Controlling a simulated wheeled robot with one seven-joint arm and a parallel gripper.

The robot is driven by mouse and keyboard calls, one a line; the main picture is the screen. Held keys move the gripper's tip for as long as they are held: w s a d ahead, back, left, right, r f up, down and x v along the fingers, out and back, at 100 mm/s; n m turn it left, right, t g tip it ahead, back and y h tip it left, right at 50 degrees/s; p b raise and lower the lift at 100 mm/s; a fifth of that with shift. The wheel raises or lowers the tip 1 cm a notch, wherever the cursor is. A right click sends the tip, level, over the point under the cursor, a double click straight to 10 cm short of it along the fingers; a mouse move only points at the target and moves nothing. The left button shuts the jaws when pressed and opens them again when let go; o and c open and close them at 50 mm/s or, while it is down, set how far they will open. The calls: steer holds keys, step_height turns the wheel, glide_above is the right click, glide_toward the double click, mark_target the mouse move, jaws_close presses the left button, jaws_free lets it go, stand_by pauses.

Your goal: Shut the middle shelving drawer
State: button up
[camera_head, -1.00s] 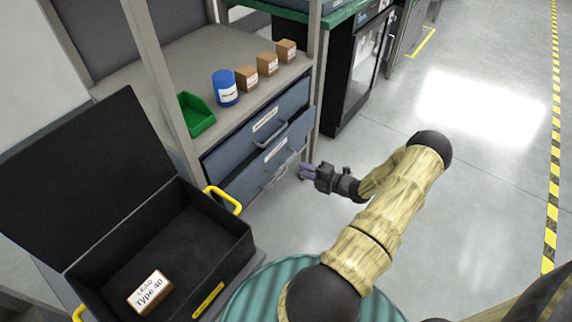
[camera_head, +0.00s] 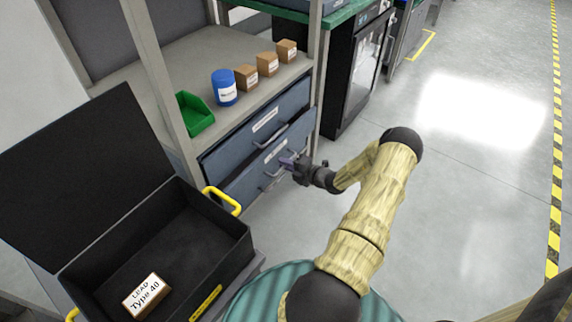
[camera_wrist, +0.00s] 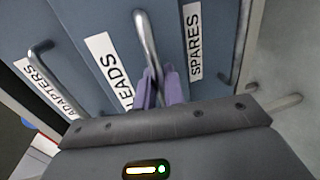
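The shelving unit's blue-grey drawers are below the shelf in the head view. The middle drawer (camera_head: 245,184) bears a LEADS label (camera_wrist: 113,70) in the wrist view. Its metal bar handle (camera_wrist: 147,42) rises from just beyond my gripper (camera_wrist: 163,80). The purple fingertips are close together at the handle's near end. I cannot tell whether they grip the bar or only touch it. In the head view my gripper (camera_head: 289,163) is at the drawer front, partly covering the handle. How far the drawer stands out is hard to tell.
The ADAPTERS drawer (camera_wrist: 38,75) and SPARES drawer (camera_wrist: 205,80) flank it. An open black case (camera_head: 235,258) with a yellow handle stands at left, near the drawers. The shelf holds a green bin (camera_head: 197,115), a blue can (camera_head: 225,88) and small boxes. Floor to the right is clear.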

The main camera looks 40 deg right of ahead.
mark_target(276, 158)
jaws_close()
steer(key=shift+r+x, duration=0.2)
steer(key=shift+x, duration=0.85)
steer(key=shift+r+x, duration=0.25)
steer(key=shift+x, duration=0.75)
steer(key=shift+w, duration=0.1)
steer(key=o, duration=0.5)
jaws_free()
steer(key=shift+w+a, duration=0.1)
steer(key=shift+o, duration=0.2)
steer(key=p+v, duration=0.3)
steer(key=v, duration=1.4)
steer(key=shift+s+p, duration=0.2)
steer(key=shift+p, duration=0.2)
